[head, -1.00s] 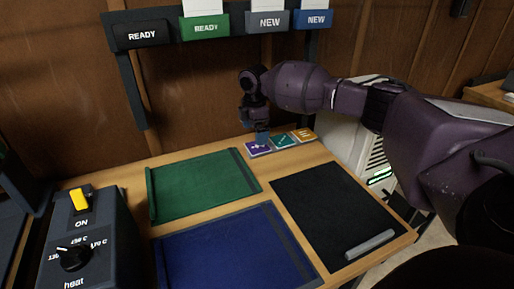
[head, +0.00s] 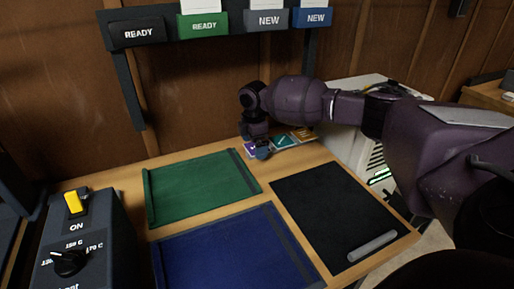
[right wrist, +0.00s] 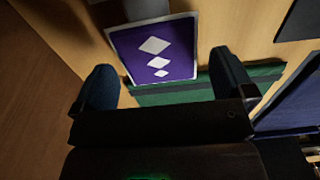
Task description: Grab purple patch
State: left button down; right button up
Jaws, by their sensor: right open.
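The purple patch (head: 249,148) lies at the back edge of the wooden table, the leftmost in a row of three patches. My right gripper (head: 259,148) is low over it and hides part of it in the head view. In the right wrist view the purple patch (right wrist: 157,50) shows white diamonds and a pale border. It appears between the two dark blue fingertips of my open right gripper (right wrist: 164,80). The jaws are empty; whether a finger touches the patch, I cannot tell. My left gripper is not in view.
A teal patch (head: 281,141) and an orange patch (head: 304,133) lie just right of the purple one. Green (head: 200,187), blue (head: 230,250) and black (head: 335,210) mats cover the table. A heat control box (head: 85,245) stands at the left.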

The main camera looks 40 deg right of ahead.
jog(key=shift+f, duration=0.15)
jog(key=c, duration=1)
